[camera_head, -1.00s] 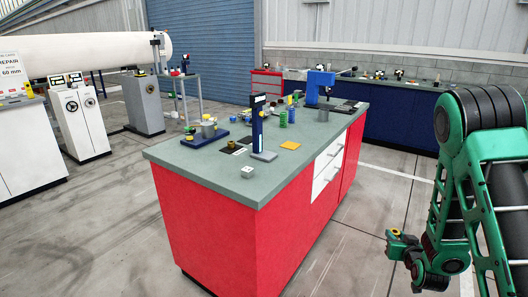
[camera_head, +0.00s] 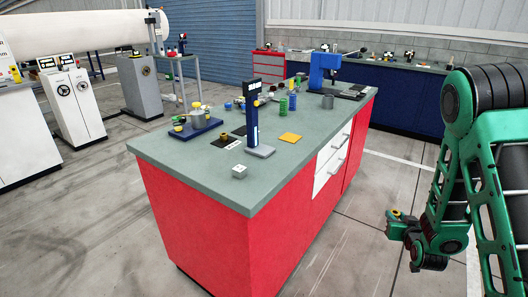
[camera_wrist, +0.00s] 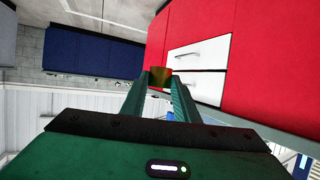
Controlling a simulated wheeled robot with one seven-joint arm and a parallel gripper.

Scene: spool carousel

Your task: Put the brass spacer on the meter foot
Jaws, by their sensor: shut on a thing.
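The brass spacer (camera_wrist: 160,77) is a small brass-coloured piece between my fingertips in the wrist view. My gripper (camera_wrist: 160,82) is shut on it. In the head view my gripper (camera_head: 394,216) is low at the right, in front of the bench and apart from it, below the level of its top. A small yellowish spot shows at its tip. A dark blue upright stand, seemingly the meter, rises from the bench top, and its flat pale grey foot (camera_head: 263,152) looks bare on the visible side.
The red bench (camera_head: 205,215) has a grey-green top (camera_head: 290,165) and white drawers (camera_head: 330,165). A white block (camera_head: 239,171), a yellow pad (camera_head: 290,137), green cylinders, a blue tray (camera_head: 195,130) and a blue machine (camera_head: 322,68) stand on it. The floor between bench and arm is clear.

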